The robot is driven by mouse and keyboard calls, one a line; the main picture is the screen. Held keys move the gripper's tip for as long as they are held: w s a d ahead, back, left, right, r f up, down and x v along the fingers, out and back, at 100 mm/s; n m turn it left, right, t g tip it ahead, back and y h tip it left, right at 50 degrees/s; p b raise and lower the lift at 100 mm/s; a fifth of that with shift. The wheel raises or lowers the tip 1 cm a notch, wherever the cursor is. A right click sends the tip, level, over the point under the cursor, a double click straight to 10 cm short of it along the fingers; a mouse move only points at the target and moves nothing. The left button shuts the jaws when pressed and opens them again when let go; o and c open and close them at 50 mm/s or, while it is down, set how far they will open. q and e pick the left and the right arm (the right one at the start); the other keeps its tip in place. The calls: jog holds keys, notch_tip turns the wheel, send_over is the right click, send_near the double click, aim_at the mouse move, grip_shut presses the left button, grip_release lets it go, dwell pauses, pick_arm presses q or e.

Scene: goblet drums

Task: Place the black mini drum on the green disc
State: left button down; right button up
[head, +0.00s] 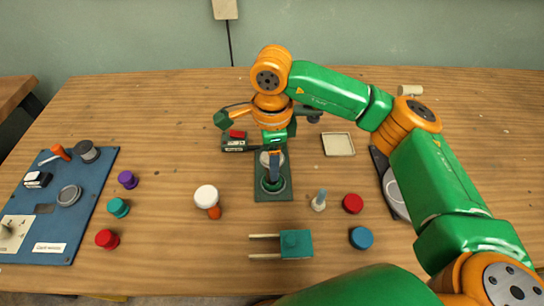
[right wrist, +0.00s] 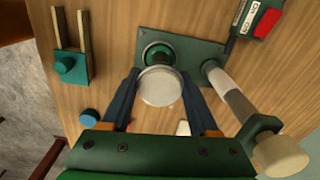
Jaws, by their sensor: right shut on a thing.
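My right gripper (head: 272,176) points down over the dark green plate (head: 260,191) in the middle of the table. In the right wrist view its two dark blue fingers (right wrist: 160,88) are shut on a round thing with a pale top, the mini drum (right wrist: 161,87). Its body is mostly hidden, so I cannot tell its colour. A round green disc (head: 272,186) sits on the plate; it also shows in the right wrist view (right wrist: 158,52), partly covered by the drum. I cannot tell whether drum and disc touch. My left gripper is not in view.
A blue board (head: 92,200) with parts lies at left, beside purple, teal and red knobs (head: 107,239). A white-topped piece (head: 206,196), a teal block with prongs (head: 296,244), red and blue discs (head: 361,238) stand nearby. A pale tray (head: 338,145) is behind right.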

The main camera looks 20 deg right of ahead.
jog(key=o, duration=1.3)
jog(key=shift+f, duration=0.1)
jog(key=shift+o, duration=0.2)
jog(key=shift+r+p, duration=0.35)
notch_tip(320, 180, up, 12)
jog(key=shift+p, duration=0.3)
jog(key=shift+f, duration=0.15)
